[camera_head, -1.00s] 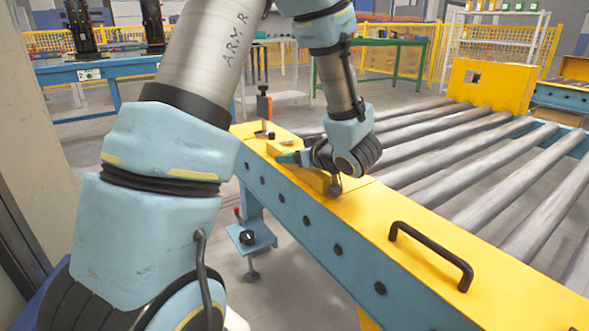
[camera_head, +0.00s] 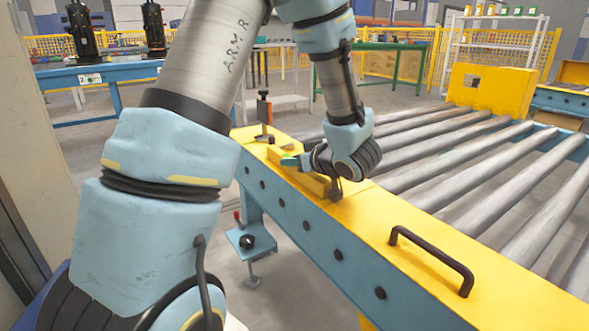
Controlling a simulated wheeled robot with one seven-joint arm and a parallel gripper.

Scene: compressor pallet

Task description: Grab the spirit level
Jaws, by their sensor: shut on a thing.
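The spirit level (camera_head: 313,184) is a yellow bar, hard to tell from the yellow top of the conveyor's side beam (camera_head: 375,215). It runs along the beam, partly hidden by my wrist. My gripper (camera_head: 305,171) is over the beam, shut on the level, with a teal finger part showing at its left. The closed grip itself is mostly hidden behind the wrist. I cannot tell for sure whether the level is clear of the beam.
A black handle (camera_head: 435,258) stands up from the beam at the near right. An orange and black upright tool (camera_head: 264,108) stands at the beam's far end. Grey rollers (camera_head: 455,165) fill the right side. A blue table (camera_head: 110,70) is behind at left.

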